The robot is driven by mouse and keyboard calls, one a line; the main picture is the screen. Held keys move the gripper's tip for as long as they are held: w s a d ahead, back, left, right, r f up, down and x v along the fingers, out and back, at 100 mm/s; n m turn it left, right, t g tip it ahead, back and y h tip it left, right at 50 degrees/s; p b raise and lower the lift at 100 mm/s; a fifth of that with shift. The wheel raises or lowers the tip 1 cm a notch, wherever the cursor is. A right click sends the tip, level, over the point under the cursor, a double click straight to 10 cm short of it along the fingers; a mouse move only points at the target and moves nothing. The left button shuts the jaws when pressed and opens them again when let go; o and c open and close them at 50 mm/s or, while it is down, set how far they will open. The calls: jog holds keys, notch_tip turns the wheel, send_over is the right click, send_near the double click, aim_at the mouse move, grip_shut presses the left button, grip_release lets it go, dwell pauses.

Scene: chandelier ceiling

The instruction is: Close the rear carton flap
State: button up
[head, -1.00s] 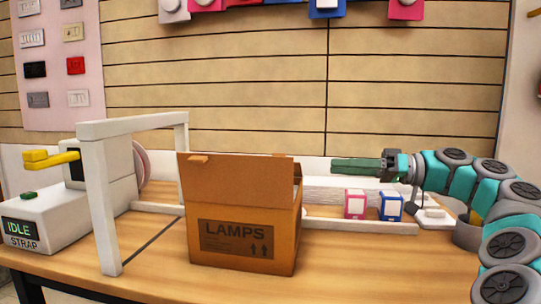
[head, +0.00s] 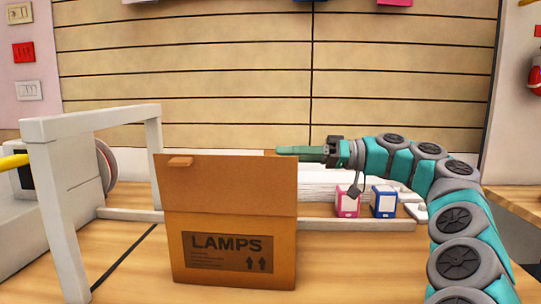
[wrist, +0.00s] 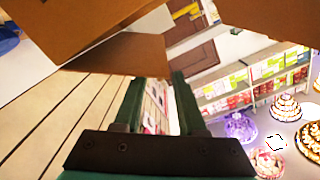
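The brown carton (head: 228,240) marked LAMPS stands on the table, its front flap (head: 225,183) raised upright toward my head camera. That flap hides the opening and nearly all of the rear flap; a small brown sliver shows above its top edge near my fingertips. My gripper (head: 278,151) is behind the carton's right rear, at about flap-top height, fingers pointing left. In the wrist view its two green fingers (wrist: 160,80) are apart with nothing held between them. Brown carton panels (wrist: 125,55) lie just beyond the fingertips there; I cannot tell which flap each is or whether they touch.
A white frame (head: 95,120) stands left of the carton, with the strapping machine (head: 15,205) beyond it. A pink box (head: 347,201) and a blue box (head: 384,201) stand behind right, under my arm. A white rail (head: 350,224) runs along the table.

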aim_at(271, 151)
jog(key=shift+a, duration=2)
jog(key=shift+c, duration=0.2)
grip_shut()
